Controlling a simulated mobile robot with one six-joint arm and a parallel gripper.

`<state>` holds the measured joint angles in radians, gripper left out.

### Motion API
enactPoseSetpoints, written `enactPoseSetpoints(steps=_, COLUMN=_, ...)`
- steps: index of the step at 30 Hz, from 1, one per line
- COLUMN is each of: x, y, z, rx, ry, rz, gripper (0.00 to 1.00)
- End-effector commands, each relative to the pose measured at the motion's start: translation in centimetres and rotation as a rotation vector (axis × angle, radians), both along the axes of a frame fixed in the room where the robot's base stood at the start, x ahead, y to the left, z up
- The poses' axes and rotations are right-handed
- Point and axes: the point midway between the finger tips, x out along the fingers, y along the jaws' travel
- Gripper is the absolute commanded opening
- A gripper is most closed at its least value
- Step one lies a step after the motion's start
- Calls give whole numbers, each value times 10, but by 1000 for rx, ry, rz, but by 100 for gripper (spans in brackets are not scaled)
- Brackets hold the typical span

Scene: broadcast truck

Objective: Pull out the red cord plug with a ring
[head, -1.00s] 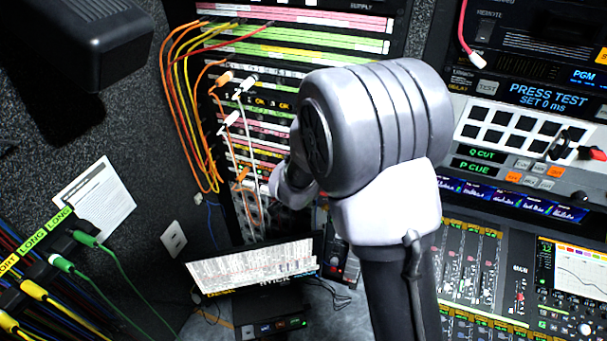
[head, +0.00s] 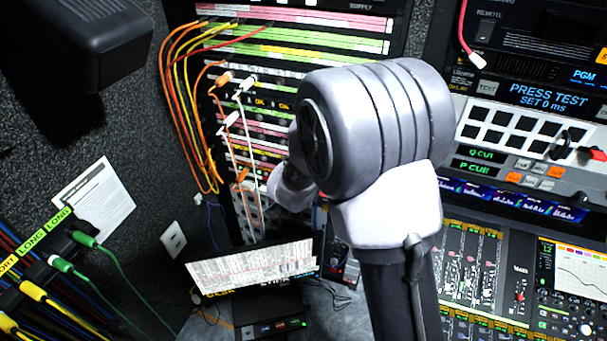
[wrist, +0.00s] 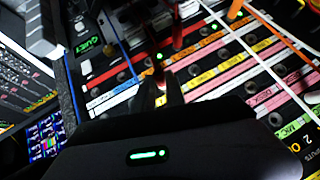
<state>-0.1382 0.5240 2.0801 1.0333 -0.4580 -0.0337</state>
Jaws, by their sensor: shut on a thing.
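My gripper (wrist: 163,92) is in the wrist view, its two dark fingers close together at the patch panel (wrist: 212,75). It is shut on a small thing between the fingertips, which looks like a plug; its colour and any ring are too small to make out. A dark red upright piece (wrist: 178,28) stands on the panel beyond the fingers. In the head view my arm hides the gripper and that part of the panel. A red cord (head: 238,38) runs across the upper left of the rack.
Orange and yellow cords (head: 179,110) loop left of the rack. White plugs (head: 247,83) and white cords hang close to the gripper's side. A monitor (head: 250,268) stands below. Another red cord (head: 463,25) with a pale end hangs at the upper right, above a mixing console (head: 480,270).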

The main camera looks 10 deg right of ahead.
Motion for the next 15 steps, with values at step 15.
enactPoseSetpoints(steps=15, x=-9, y=6, z=0, rx=0, ry=0, rz=0, gripper=0)
